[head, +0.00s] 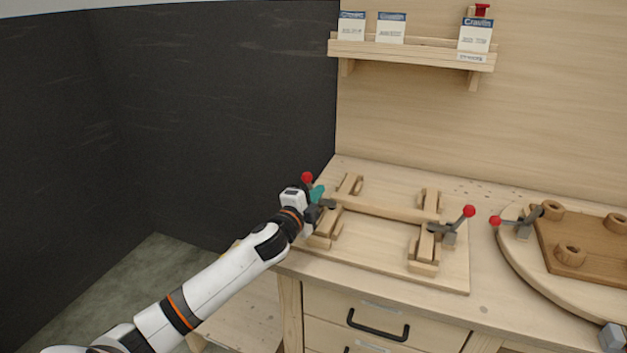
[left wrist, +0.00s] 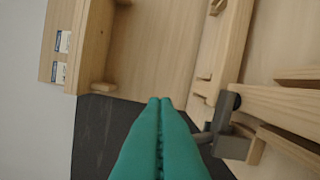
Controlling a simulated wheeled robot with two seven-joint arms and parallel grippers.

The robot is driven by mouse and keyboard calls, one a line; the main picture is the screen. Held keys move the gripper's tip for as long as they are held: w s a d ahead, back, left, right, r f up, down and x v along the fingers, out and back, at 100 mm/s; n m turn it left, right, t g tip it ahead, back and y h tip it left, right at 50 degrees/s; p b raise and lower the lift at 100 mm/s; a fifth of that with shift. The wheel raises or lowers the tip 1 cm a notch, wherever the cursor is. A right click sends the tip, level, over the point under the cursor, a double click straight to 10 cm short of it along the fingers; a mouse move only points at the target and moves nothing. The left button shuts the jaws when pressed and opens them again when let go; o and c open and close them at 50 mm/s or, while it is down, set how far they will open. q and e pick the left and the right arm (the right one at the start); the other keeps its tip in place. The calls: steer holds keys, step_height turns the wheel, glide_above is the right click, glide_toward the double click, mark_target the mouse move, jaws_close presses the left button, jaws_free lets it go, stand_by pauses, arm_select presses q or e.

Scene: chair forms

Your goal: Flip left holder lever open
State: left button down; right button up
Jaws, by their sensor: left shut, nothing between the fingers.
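The left holder lever with its red knob (head: 307,178) shows in the head view at the left end of the wooden jig (head: 378,208) on the workbench. My left gripper (head: 317,193) is right at this lever, just below the red knob, and partly hides the clamp. Its teal fingers (left wrist: 160,135) are shut together with nothing between them in the left wrist view. There the grey metal clamp (left wrist: 224,125) is close to the right of the fingers. The frames do not show clearly whether they touch the lever. My right gripper is not in view.
A second holder lever with a red knob (head: 469,211) stands on the jig's right side. A third red-knobbed clamp (head: 495,221) is on the round board (head: 525,262) at right. A shelf (head: 410,52) with cards hangs on the back wall. A dark wall (head: 220,110) is at left.

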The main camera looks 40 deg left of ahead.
arm_select(q)
steer(key=w, duration=0.6)
steer(key=shift+w+a+r+p, duration=0.2)
steer(key=shift+w+a+p, duration=0.1)
steer(key=shift+p, duration=0.1)
steer(key=a, duration=0.1)
steer(key=s+a, duration=0.1)
steer(key=a+f, duration=0.1)
steer(key=shift+s+a+p, duration=0.35)
steer(key=shift+s+p, duration=0.05)
steer(key=shift+d, duration=0.1)
